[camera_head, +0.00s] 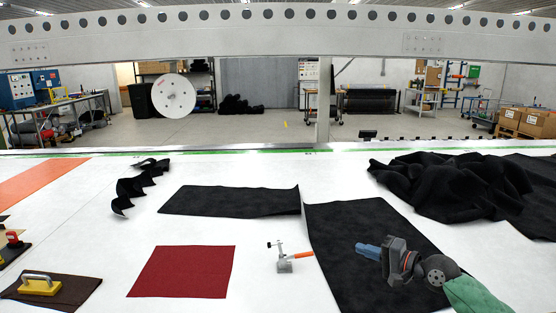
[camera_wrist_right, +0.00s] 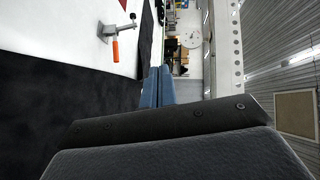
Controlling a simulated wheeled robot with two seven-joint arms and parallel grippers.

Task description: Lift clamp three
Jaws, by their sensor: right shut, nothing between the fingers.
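A small grey toggle clamp (camera_head: 284,266) with an orange handle (camera_head: 301,255) stands on the white table near the front middle, between the red cloth and the dark mat. It also shows at the top left of the right wrist view (camera_wrist_right: 108,31). No number is readable on it. My right gripper (camera_head: 362,249) comes in from the lower right, over the dark mat. Its blue fingers (camera_wrist_right: 157,87) are shut and empty, pointing toward the clamp, a short way to its right. My left gripper is not in view.
A black fabric panel (camera_head: 235,201) lies behind the clamp, and a dark mat (camera_head: 350,240) to its right. A red cloth (camera_head: 182,272) lies left. A crumpled black fabric heap (camera_head: 445,185) is back right. White table surrounds the clamp.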

